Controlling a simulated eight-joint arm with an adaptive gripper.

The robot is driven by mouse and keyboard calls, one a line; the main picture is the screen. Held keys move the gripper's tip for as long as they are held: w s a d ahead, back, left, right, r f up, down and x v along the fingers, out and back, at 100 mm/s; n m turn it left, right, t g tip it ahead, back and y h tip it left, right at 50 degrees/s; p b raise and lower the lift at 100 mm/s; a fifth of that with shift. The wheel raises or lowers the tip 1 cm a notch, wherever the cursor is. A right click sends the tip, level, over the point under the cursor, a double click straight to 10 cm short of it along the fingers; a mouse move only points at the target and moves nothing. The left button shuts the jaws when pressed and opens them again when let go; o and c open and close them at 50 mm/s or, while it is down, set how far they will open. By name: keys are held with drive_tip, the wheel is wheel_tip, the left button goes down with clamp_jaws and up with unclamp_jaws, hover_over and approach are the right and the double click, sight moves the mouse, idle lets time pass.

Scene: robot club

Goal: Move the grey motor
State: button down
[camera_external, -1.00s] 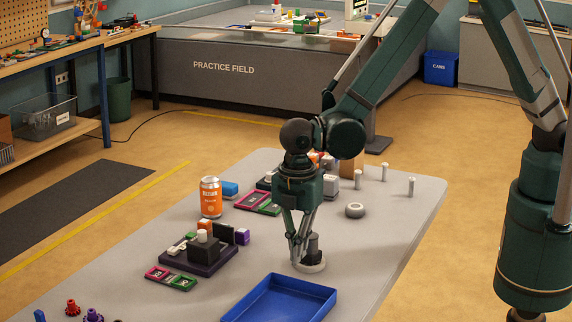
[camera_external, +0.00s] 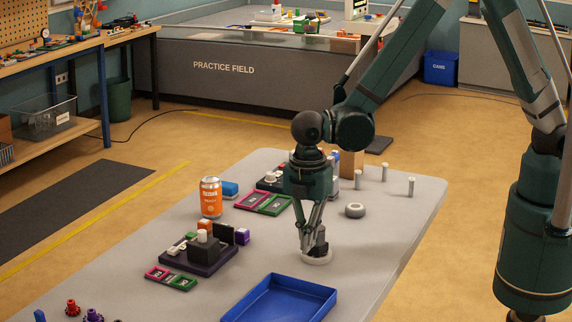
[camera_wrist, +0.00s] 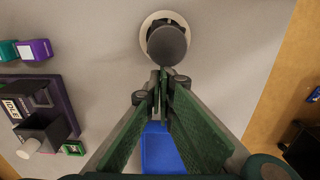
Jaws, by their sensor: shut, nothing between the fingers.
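The grey motor (camera_external: 320,242), as far as I can tell, is the dark grey upright cylinder on a pale round base (camera_external: 316,258).
A blue tray (camera_external: 280,315) lies in front. A dark purple base with parts (camera_external: 198,260) stands left, near an orange can (camera_external: 210,197). A small wheel (camera_external: 355,210) and several grey posts (camera_external: 384,172) are at the back right. The table right of the motor is clear.

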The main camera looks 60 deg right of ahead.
drive_tip(key=d+b, duration=0.2)
drive_tip(key=d, duration=1.3)
drive_tip(key=shift+d, duration=0.35)
drive_tip(key=shift+a, duration=0.15)
drive_tip(key=shift+a+b, duration=0.3)
drive_tip(key=shift+a, duration=1.5)
wheel_tip(320, 180, up, 10)
drive_tip(key=p, duration=0.1)
